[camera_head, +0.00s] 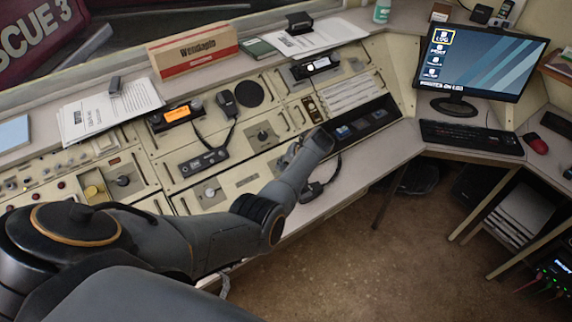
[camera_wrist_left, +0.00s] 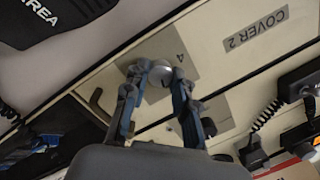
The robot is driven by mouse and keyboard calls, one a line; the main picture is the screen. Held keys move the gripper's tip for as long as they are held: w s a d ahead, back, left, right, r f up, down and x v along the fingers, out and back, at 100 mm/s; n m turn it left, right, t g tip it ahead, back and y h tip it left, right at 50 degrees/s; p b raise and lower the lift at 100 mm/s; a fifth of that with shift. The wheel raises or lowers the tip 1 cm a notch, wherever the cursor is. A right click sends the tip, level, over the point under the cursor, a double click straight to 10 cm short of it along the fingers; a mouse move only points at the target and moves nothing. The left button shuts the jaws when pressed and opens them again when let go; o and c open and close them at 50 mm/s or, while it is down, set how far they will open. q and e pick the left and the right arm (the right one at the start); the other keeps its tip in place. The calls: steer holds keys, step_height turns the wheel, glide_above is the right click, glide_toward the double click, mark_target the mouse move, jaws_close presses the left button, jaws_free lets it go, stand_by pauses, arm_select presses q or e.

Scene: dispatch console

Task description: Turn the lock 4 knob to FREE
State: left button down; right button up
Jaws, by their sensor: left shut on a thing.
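The lock 4 knob (camera_wrist_left: 158,73) is a round silver-grey knob on a grey plate marked "4" (camera_wrist_left: 188,62), set in the cream console panel, in the left wrist view. My left gripper (camera_wrist_left: 159,80) has one finger on each side of the knob and is shut on it. In the head view my left gripper (camera_head: 288,158) reaches down to the console's front right part, and my arm hides the knob there. No FREE mark or knob pointer is readable. My right gripper is not in view.
A "COVER 2" label (camera_wrist_left: 254,29) is beside the plate. A handset with a coiled cord (camera_wrist_left: 296,84) lies close to the gripper. In the head view, radios (camera_head: 178,115), other knobs (camera_head: 263,134) and a monitor (camera_head: 480,60) surround the area. The floor (camera_head: 350,250) in front is clear.

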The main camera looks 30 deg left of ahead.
arm_select(q)
steer(key=m+p, duration=0.1)
steer(key=m, duration=0.2)
steer(key=shift+m, duration=0.4)
steer(key=m+p, duration=0.2)
steer(key=m, duration=0.2)
steer(key=shift+r+m+t+y, duration=0.1)
steer(key=shift+m+t+y, duration=0.2)
steer(key=shift+y, duration=0.1)
steer(key=m+p, duration=0.1)
steer(key=m, duration=0.2)
steer(key=shift+m, duration=0.3)
steer(key=shift+m+t+p, duration=0.3)
steer(key=shift+m+p, duration=0.3)
steer(key=shift+m, duration=1.1)
steer(key=c, duration=1.1)
jaws_free()
steer(key=shift+s, duration=0.1)
steer(key=shift+o, duration=0.2)
